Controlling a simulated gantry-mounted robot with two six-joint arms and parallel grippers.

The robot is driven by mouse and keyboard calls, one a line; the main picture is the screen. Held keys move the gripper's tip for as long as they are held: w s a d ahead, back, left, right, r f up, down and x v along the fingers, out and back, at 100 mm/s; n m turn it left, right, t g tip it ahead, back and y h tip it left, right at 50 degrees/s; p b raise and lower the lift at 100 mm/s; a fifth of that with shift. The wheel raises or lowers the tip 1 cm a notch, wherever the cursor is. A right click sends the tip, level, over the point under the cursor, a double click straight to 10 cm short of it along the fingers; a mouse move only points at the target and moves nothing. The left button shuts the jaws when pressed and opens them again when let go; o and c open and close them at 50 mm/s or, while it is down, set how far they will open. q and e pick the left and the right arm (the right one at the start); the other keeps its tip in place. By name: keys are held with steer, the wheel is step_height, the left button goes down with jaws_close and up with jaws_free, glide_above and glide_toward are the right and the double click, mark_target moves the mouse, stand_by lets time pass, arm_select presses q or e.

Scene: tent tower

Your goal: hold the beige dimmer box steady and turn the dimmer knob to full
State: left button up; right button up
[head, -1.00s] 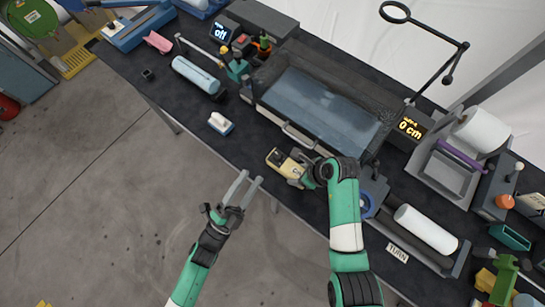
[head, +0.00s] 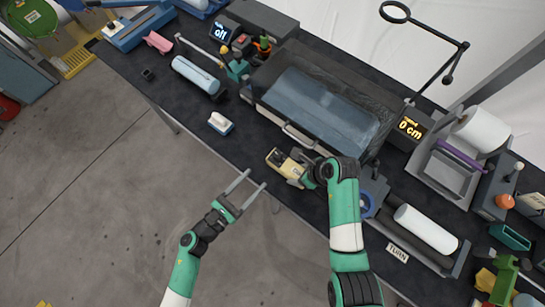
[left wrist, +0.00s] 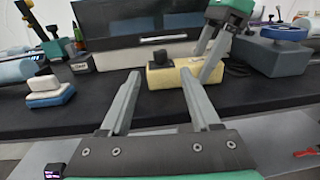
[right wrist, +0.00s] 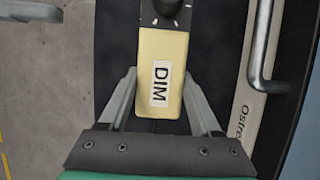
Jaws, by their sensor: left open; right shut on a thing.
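The beige dimmer box (head: 282,160) lies on the dark table near its front edge. In the right wrist view the box (right wrist: 161,103) carries a DIM label, with the dark dimmer knob (right wrist: 173,8) at the top edge, partly cut off. My right gripper (right wrist: 160,90) is shut on the box, one finger on each side. My left gripper (head: 250,185) is open and empty, in front of the table edge and left of the box. In the left wrist view the box (left wrist: 180,78) and its black knob (left wrist: 160,56) stand ahead, beyond the open fingers (left wrist: 160,85).
A large machine with a blue-grey panel (head: 320,108) and front handle stands behind the box. A white and blue block (head: 221,123) sits to the left. A display reading 0 cm (head: 410,128) and a white roll (head: 426,230) are at the right.

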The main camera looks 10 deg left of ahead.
mark_target(275, 158)
arm_select(q)
steer(key=x, duration=0.9)
steer(key=shift+w+d, duration=0.15)
steer(key=shift+w, duration=0.1)
jaws_close()
